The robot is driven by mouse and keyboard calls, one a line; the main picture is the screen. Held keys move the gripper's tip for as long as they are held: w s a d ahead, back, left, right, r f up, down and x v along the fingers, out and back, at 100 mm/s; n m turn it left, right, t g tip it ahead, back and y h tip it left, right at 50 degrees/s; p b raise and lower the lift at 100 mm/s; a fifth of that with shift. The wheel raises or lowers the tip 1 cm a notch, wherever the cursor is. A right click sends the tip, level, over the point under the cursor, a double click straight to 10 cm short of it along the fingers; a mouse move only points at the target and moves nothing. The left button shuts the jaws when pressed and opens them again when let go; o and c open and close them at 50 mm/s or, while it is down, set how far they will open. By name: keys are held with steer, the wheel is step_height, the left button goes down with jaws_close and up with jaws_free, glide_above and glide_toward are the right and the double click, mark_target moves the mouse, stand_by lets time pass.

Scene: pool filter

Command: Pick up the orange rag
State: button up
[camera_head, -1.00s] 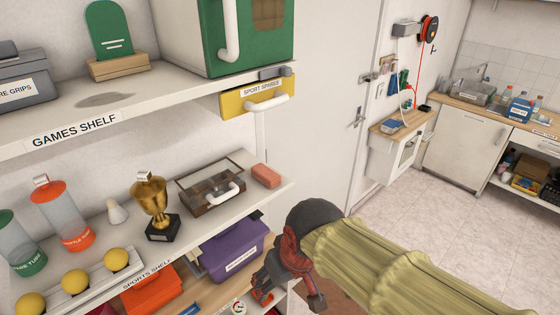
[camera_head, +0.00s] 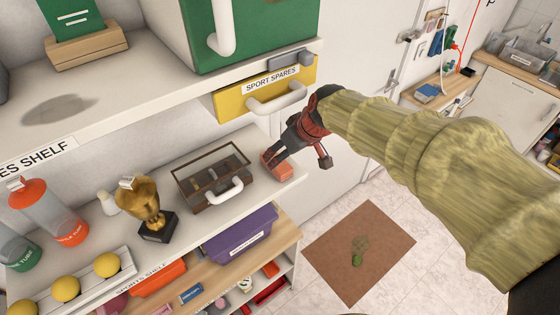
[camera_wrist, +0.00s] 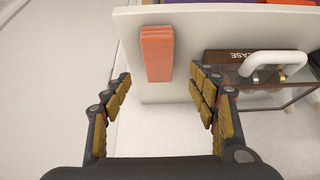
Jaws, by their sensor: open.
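The orange rag (camera_head: 284,172) is a folded, block-like coral piece at the right end of the sports shelf. In the wrist view the rag (camera_wrist: 157,53) lies near the shelf's edge, just beyond the fingertips and between their lines. My gripper (camera_head: 281,151) is at the rag in the head view and covers part of it. The wrist view shows my gripper (camera_wrist: 161,77) open, with nothing between its fingers. Contact with the rag cannot be told.
A glass-lidded case (camera_head: 213,178) with a white handle stands close left of the rag. The gold trophy (camera_head: 150,205) is farther left. A yellow drawer (camera_head: 265,88) hangs under the upper shelf, close above my gripper.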

mark_target(281, 167)
steer(key=shift+w+f, duration=0.35)
steer(key=shift+f, duration=0.25)
steer(key=shift+x, duration=0.9)
steer(key=x, duration=0.4)
steer(key=shift+f, duration=0.15)
steer(key=shift+f+b, duration=0.25)
steer(key=shift+b, duration=0.2)
steer(key=shift+c, duration=1.1)
steer(key=shift+s+f, duration=0.1)
steer(key=shift+s, duration=0.05)
steer(key=c, duration=0.8)
steer(key=shift+p, duration=0.4)
